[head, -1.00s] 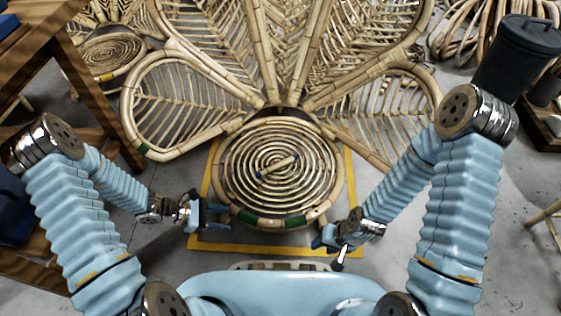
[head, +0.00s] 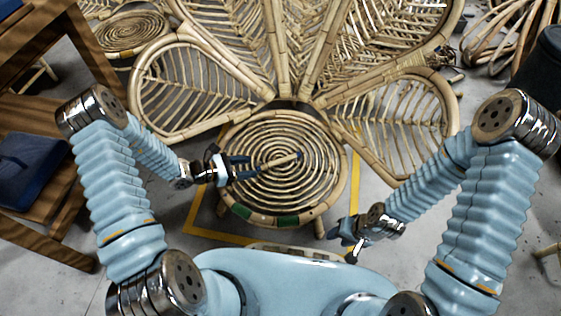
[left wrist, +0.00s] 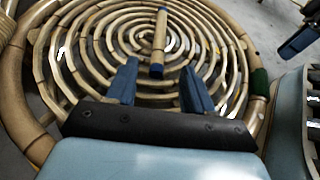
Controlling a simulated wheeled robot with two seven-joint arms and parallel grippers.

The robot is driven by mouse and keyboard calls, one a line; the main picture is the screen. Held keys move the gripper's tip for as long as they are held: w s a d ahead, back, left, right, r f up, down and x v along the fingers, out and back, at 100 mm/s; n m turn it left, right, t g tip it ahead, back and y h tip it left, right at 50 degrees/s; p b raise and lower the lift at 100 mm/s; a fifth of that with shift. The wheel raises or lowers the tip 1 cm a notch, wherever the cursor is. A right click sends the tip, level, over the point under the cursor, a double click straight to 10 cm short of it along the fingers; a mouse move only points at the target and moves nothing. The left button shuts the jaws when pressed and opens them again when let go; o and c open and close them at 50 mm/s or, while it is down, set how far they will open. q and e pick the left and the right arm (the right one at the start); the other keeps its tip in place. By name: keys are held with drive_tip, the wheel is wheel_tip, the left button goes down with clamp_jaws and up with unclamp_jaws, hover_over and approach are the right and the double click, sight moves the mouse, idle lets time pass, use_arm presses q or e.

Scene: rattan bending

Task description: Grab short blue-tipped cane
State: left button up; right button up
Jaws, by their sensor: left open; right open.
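The short blue-tipped cane (head: 279,164) lies on the round spiral rattan seat (head: 322,202). In the left wrist view the cane (left wrist: 160,40) points away from my left gripper, with blue at both ends. My left gripper (head: 240,167) is open and empty over the left part of the seat. In the left wrist view its two blue fingers (left wrist: 158,85) are spread, and the cane's near end lies just beyond and between their tips. My right gripper (head: 345,236) is open and empty at the seat's front right, apart from the cane.
The large rattan chair back (head: 290,60) rises behind the seat. A yellow floor outline (head: 190,212) surrounds the chair. A wooden table (head: 40,115) with a dark blue item (head: 28,165) stands at the left. A dark bin (head: 543,65) is at the right edge.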

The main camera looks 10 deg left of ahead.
sight(266, 164)
use_arm(q)
drive_tip(key=b+x, duration=0.1)
drive_tip(key=x, duration=0.6)
drive_tip(key=shift+w+d+f, duration=0.15)
drive_tip(key=shift+w+d, duration=0.05)
drive_tip(key=shift+d, duration=0.05)
drive_tip(key=shift+a, duration=0.1)
clamp_jaws()
